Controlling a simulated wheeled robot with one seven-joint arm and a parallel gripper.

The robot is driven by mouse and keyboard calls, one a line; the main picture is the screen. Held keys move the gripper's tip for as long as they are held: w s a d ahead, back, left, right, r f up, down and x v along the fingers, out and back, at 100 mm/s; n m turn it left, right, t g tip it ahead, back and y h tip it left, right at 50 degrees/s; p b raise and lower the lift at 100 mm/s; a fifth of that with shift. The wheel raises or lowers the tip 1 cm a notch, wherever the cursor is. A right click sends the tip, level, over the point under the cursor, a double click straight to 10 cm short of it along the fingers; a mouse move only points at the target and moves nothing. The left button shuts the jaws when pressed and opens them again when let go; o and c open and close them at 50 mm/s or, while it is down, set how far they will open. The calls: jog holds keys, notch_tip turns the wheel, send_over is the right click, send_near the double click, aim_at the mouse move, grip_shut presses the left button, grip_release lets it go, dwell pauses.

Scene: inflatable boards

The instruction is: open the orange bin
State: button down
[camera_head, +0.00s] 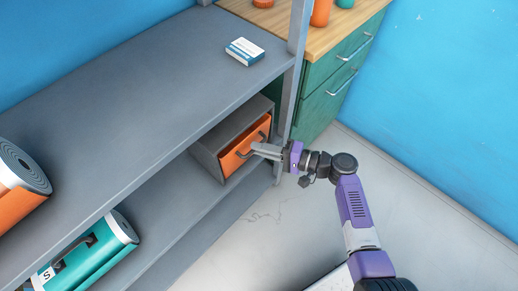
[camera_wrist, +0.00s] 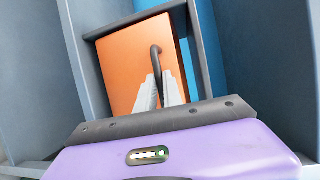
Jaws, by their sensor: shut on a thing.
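The orange bin (camera_head: 231,159) is a drawer-like front set in a grey housing on the lower shelf, at the middle of the head view. Its front appears pulled slightly out of the housing, though how far is hard to tell. A dark handle runs along it. In the wrist view the orange front (camera_wrist: 122,66) fills the middle, with its dark curved handle (camera_wrist: 156,58) on the right part. My gripper (camera_head: 256,149) reaches in from the right. In the wrist view its pale fingers (camera_wrist: 158,93) are closed around the handle. The bin's inside is mostly hidden.
A grey shelf unit (camera_head: 130,105) holds a small white and blue box (camera_head: 244,51) on its upper board. Rolled boards, orange (camera_head: 20,205) and teal (camera_head: 90,255), lie at left. A shelf post (camera_head: 290,95) stands close to my gripper. Green drawers (camera_head: 325,100) stand behind. Floor (camera_head: 420,220) at right is clear.

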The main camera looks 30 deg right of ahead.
jog(key=s+d+f+n+t+y+b, duration=0.1)
jog(key=s+f+b, duration=0.4)
jog(key=b, duration=1.1)
jog(key=shift+s+d+f+n+t+y+b, duration=0.15)
jog(key=shift+d+f+n+t+y+b, duration=0.35)
jog(key=shift+t+y, duration=0.75)
jog(key=shift+a+r, duration=0.1)
jog(key=c, duration=1.6)
grip_release()
jog(key=shift+o, duration=0.5)
jog(key=shift+r, duration=0.1)
jog(key=v, duration=0.8)
jog(key=shift+p, duration=0.4)
